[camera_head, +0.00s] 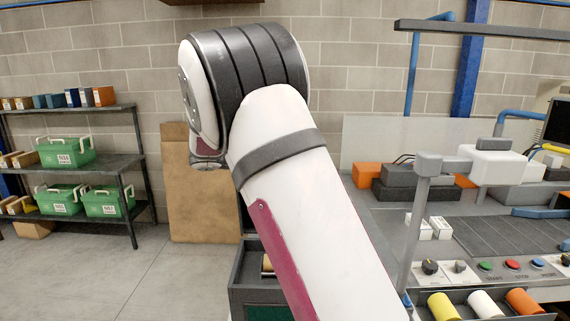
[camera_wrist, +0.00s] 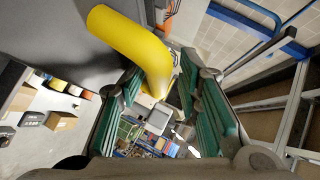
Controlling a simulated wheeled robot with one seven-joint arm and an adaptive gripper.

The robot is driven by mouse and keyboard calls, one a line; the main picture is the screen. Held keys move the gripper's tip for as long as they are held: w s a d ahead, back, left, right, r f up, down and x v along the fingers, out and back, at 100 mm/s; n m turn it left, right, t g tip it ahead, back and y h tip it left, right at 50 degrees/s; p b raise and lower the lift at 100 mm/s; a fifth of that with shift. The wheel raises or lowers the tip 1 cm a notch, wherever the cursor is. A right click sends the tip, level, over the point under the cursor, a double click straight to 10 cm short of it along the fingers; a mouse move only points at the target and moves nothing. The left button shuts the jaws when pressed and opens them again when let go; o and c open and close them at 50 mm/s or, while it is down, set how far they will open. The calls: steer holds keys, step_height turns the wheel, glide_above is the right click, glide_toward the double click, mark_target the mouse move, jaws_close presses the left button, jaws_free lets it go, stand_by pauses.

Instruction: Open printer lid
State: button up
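My gripper (camera_wrist: 166,88) shows in the wrist view with its two green-padded fingers apart. A thick yellow curved bar (camera_wrist: 136,42), like a handle, comes from the upper left and bends down into the space between the fingertips. The fingers do not look closed on it; whether either touches it I cannot tell. A dark grey panel (camera_wrist: 62,42) lies beside the bar on the left. No part can be surely identified as the printer or its lid. In the head view my arm fills the middle, and my gripper is not visible there.
In the head view, a workbench with a button panel (camera_head: 500,267) and a white device on a post (camera_head: 492,163) stands right. A dark cabinet (camera_head: 245,262) is partly hidden behind my arm. A rack (camera_head: 118,162) with green bins stands left; floor (camera_head: 130,275) before it is clear.

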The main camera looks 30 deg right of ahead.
steer(key=shift+f, duration=0.1)
steer(key=shift+a, duration=0.5)
steer(key=v, duration=1.1)
